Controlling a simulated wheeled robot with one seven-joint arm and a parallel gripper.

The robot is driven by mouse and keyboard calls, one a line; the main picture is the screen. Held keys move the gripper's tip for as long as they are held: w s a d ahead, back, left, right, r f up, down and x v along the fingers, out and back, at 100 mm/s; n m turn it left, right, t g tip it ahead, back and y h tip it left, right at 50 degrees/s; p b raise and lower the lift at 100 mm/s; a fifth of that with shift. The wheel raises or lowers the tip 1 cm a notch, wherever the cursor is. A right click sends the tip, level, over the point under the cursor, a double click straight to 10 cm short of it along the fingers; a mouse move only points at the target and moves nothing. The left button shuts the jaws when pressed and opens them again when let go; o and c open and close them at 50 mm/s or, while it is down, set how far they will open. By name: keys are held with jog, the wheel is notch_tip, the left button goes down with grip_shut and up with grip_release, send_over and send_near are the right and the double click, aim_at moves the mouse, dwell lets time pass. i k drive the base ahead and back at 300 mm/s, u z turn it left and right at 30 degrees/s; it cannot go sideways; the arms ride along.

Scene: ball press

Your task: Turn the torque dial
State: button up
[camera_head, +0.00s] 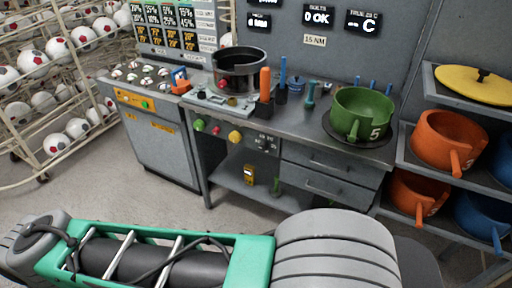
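The dial (265,143), which I take for the torque dial, is a small dark knob on a panel with white markings. It sits on the front of the grey workbench, right of a yellow knob (235,136). Its exact setting is too small to read. My arm, green and grey, lies across the bottom of the picture, well apart from the dial. My gripper is not visible in this view.
Green (198,125) and red (216,130) buttons sit left of the yellow knob. The bench (310,130) carries a green pot (362,113) and a dark ring-shaped vessel (240,68). Shelves with orange pots (448,140) stand right; ball racks stand left. Floor before the bench is clear.

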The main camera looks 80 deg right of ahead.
aim_at(264, 146)
jog(key=z, duration=0.6)
jog(key=i, duration=0.8)
jog(key=z, duration=1.05)
jog(key=i, duration=0.25)
jog(key=z, duration=0.2)
